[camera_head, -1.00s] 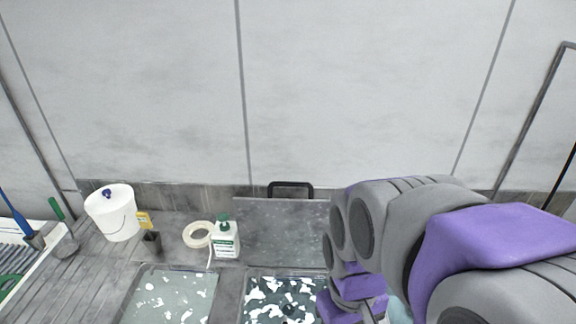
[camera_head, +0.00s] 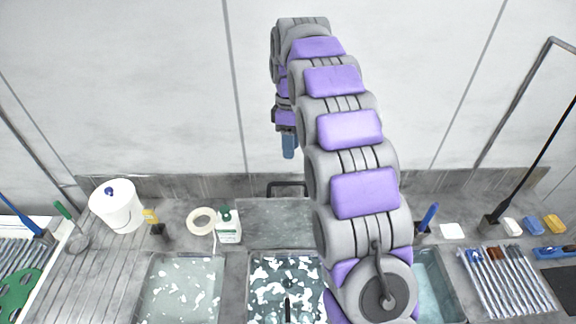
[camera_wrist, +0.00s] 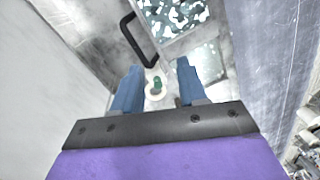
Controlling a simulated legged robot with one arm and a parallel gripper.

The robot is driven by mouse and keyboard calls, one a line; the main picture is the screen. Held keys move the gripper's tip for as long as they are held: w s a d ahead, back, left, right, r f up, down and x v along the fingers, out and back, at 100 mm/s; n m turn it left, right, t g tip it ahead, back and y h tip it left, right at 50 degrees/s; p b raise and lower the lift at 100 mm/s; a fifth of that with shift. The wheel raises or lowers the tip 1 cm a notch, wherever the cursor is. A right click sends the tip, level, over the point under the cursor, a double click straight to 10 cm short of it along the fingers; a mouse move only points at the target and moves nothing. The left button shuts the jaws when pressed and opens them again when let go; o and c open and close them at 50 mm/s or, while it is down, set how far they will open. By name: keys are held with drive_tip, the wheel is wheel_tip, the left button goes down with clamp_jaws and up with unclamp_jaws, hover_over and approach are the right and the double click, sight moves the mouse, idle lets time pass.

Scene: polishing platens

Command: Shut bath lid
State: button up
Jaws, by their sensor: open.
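The bath lid (camera_head: 262,222) is a grey translucent panel standing raised at the back of the middle bath, with a black handle (camera_head: 287,186) along its top edge. The bath (camera_head: 252,305) below it is open and holds dark contents with white flakes. My gripper (camera_head: 289,152) hangs above the handle, pointing down, apart from it. In the wrist view my gripper (camera_wrist: 155,92) has its two blue fingers spread with nothing between them, and the lid's handle (camera_wrist: 141,40) shows to the upper left of them. My arm hides the lid's right side.
Another bath (camera_head: 180,290) lies to the left, and a blue-lined one (camera_head: 437,290) to the right. The wall is close behind.

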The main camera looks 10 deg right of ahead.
drive_tip(key=w+n+p, duration=0.3)
drive_tip(key=w+p, duration=0.1)
drive_tip(key=w, duration=0.2)
drive_tip(key=f+b, duration=0.4)
drive_tip(key=f, duration=0.1)
drive_tip(key=s+f+b, duration=0.1)
drive_tip(key=f+b, duration=0.3)
drive_tip(key=f, duration=0.1)
drive_tip(key=f+b, duration=0.4)
drive_tip(key=f, duration=0.1)
drive_tip(key=shift+s+d, duration=0.15)
drive_tip(key=shift+s, duration=0.2)
drive_tip(key=shift+s+d+f, duration=0.15)
drive_tip(key=shift+d+f, duration=0.05)
drive_tip(key=shift+f, duration=0.7)
drive_tip(key=shift+a, duration=0.1)
